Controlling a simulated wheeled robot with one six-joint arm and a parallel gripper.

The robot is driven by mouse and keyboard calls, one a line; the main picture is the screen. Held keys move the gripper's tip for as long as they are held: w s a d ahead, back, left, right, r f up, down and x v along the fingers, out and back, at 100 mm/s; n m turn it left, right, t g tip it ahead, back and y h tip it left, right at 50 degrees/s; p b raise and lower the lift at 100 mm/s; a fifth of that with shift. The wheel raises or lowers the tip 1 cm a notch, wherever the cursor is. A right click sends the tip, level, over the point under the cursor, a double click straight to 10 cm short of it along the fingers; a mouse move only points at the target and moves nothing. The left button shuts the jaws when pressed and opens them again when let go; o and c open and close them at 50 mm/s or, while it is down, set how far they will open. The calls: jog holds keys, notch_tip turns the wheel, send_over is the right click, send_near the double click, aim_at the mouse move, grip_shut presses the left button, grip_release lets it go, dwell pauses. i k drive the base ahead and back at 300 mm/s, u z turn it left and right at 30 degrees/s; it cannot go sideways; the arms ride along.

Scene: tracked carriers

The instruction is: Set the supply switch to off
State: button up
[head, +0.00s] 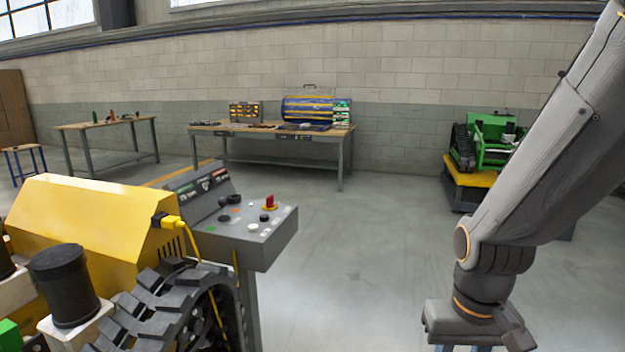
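A grey control panel (272,241) on a post stands left of centre, beside the yellow tracked carrier. On its sloped top are a red handle on a yellow base (270,203), a black knob (264,218), a white button (253,227) and several other black controls. The labels are too small to read, so I cannot tell which control is the supply switch or how it is set. My gripper (478,347) is at the bottom right, well apart from the panel. Its fingers are cut off by the frame edge, so its opening is hidden.
The yellow tracked carrier (95,215) fills the lower left, with a yellow cable (189,240) plugged into it. Workbenches (275,131) stand along the back wall. A green tracked machine (490,140) is at the far right. The floor between the panel and my arm is clear.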

aim_at(270, 201)
jog(key=u, duration=0.25)
jog(key=i, duration=2.05)
jog(key=u, duration=0.6)
